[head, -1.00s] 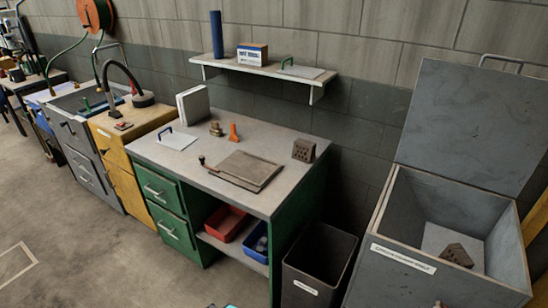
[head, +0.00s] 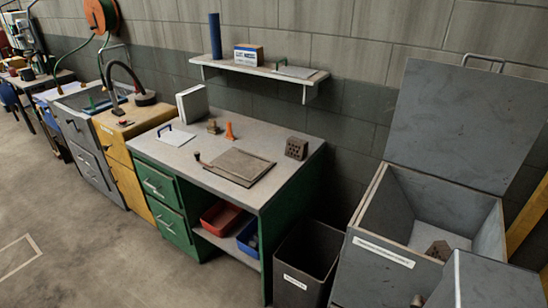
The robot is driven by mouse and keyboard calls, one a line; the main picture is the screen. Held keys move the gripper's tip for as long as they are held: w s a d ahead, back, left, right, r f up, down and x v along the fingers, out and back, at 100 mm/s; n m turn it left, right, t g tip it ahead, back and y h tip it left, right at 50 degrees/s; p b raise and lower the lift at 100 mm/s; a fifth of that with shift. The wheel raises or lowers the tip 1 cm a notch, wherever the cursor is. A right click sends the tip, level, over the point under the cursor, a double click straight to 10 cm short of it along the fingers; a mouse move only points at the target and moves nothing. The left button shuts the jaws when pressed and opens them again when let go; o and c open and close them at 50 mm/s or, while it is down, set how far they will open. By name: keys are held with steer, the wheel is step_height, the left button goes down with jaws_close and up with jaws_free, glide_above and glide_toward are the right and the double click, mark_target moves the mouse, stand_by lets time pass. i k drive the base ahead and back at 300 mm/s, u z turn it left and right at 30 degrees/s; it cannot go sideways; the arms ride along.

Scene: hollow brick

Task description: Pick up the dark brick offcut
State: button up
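A dark brown brick piece with holes (head: 296,148) sits on the right end of the green bench's grey top, near the back edge. A second brown holed brick piece (head: 438,250) lies inside the open grey lidded box (head: 372,240) at the right, partly hidden by a grey shape in front. Both look similar in colour, so I cannot tell from their look alone which one is the dark offcut. My gripper is not in view.
A flat board (head: 239,167) lies on the bench near small brown and orange items. A dark bin (head: 306,262) stands between bench and box. A grey blocky shape (head: 485,282) covers the box's front right. Floor at left is clear.

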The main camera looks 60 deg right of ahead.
mark_target(296, 148)
steer(key=u, duration=0.85)
steer(key=k, duration=0.65)
steer(key=z, duration=1.15)
steer(key=i, duration=1.25)
steer(key=z, duration=0.05)
